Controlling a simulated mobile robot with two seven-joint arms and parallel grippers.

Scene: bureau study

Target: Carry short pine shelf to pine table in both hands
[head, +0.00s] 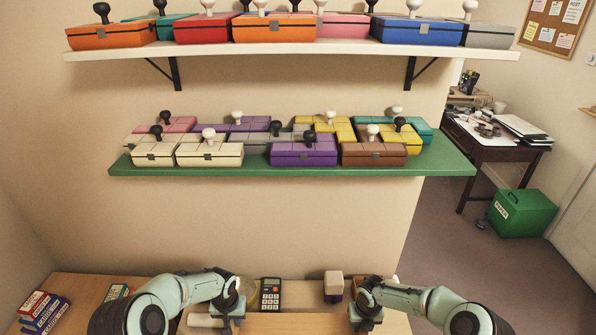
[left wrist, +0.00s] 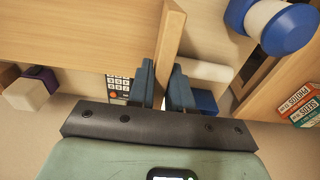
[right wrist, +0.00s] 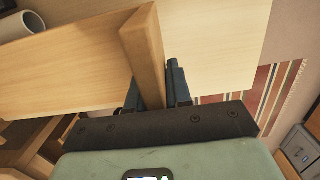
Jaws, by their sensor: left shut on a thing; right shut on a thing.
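The short pine shelf (head: 300,324) is a pale wooden board at the bottom middle of the head view, held between my two grippers. My left gripper (head: 232,308) is shut on its left end; in the left wrist view the fingers (left wrist: 166,88) pinch an upright wooden strip. My right gripper (head: 367,312) is shut on its right end; the right wrist view shows the fingers (right wrist: 153,88) on both sides of the end strip. A pine surface (head: 90,286) lies below, against the wall. I cannot tell whether it is the pine table. The shelf's near part is cut off.
A green wall shelf (head: 290,171) and a white wall shelf (head: 290,48) carry several boxes.

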